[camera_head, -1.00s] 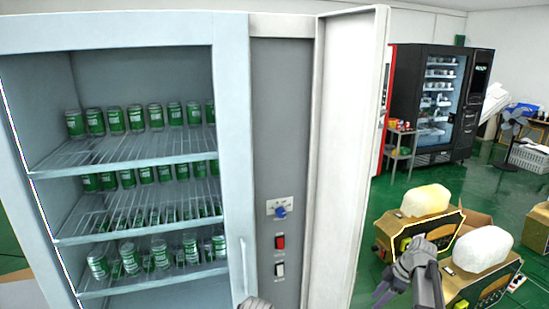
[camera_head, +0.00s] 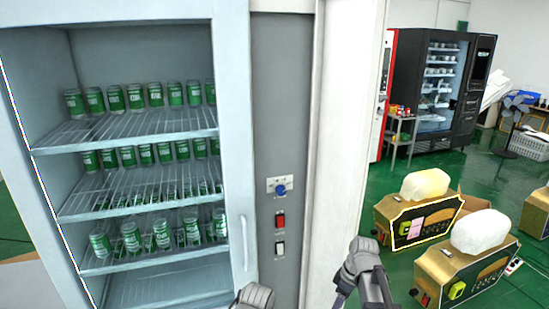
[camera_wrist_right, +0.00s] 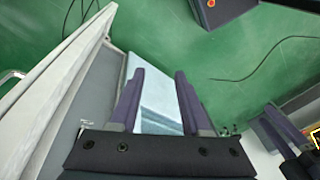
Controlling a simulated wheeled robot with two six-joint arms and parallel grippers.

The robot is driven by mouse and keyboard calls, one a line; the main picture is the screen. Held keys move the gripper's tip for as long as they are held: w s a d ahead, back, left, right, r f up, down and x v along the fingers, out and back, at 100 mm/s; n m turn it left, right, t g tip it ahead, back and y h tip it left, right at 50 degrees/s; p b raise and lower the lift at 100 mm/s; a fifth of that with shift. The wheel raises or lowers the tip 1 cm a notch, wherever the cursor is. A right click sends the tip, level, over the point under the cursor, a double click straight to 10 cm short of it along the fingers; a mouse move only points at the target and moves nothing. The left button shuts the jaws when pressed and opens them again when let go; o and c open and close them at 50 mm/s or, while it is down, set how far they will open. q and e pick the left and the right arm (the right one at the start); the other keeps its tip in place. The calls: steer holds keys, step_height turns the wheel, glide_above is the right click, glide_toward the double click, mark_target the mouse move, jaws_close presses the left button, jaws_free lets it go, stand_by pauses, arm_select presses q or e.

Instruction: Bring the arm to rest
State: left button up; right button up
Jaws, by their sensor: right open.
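My right arm (camera_head: 365,272) is at the bottom right of centre in the head view, in front of the white open door panel (camera_head: 345,150) of the vending cabinet. In the right wrist view my right gripper (camera_wrist_right: 161,80) is open, its two dark purple fingers apart with nothing held between them. A pale blue surface shows beyond the fingers. Part of my left arm (camera_head: 255,297) shows at the bottom centre of the head view, in front of the cabinet; its fingers are out of sight.
The cabinet's shelves (camera_head: 135,130) hold several green cans. A grey panel with a blue knob (camera_head: 281,190), a red switch (camera_head: 280,220) and a white switch (camera_head: 280,248) is beside them. Golden machines (camera_head: 470,265) stand on the right.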

steer(key=s+a+f+m+h+b, duration=0.2)
steer(key=s+a+m, duration=0.1)
steer(key=s+a, duration=0.3)
steer(key=s+a+f+m+h+b, duration=0.1)
steer(key=s+a+f+m+b, duration=0.1)
steer(key=s+a, duration=0.4)
steer(key=s+f+m, duration=0.1)
steer(key=s+m, duration=0.1)
steer(key=shift+s+a+f+h, duration=0.25)
steer(key=shift+s+a+h, duration=0.05)
steer(key=shift+s+h, duration=0.1)
